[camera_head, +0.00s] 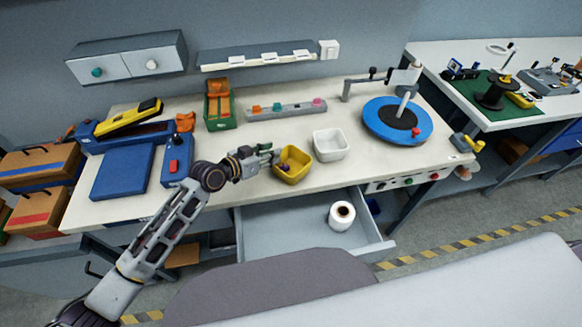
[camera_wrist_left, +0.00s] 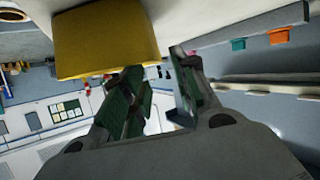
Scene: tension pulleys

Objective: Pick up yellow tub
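The yellow tub (camera_head: 293,177) stands on the light worktop near its front edge, left of a white tub. Something small and dark shows inside it. My left gripper (camera_head: 268,155) is at the tub's left side, close to its rim. In the left wrist view the tub (camera_wrist_left: 105,38) fills the upper left, and the left gripper's fingers (camera_wrist_left: 160,88) are spread apart. One finger overlaps the tub's lower edge in that picture; I cannot tell whether it touches. No tub wall shows clearly between the fingers. My right gripper is not in view.
The white tub (camera_head: 331,145) stands just right of the yellow one. A blue disc device (camera_head: 373,122) is further right, a green bin (camera_head: 221,122) behind. Blue equipment (camera_head: 123,171) stands left. An open drawer (camera_head: 285,225) holding a white roll (camera_head: 341,215) juts out below the worktop.

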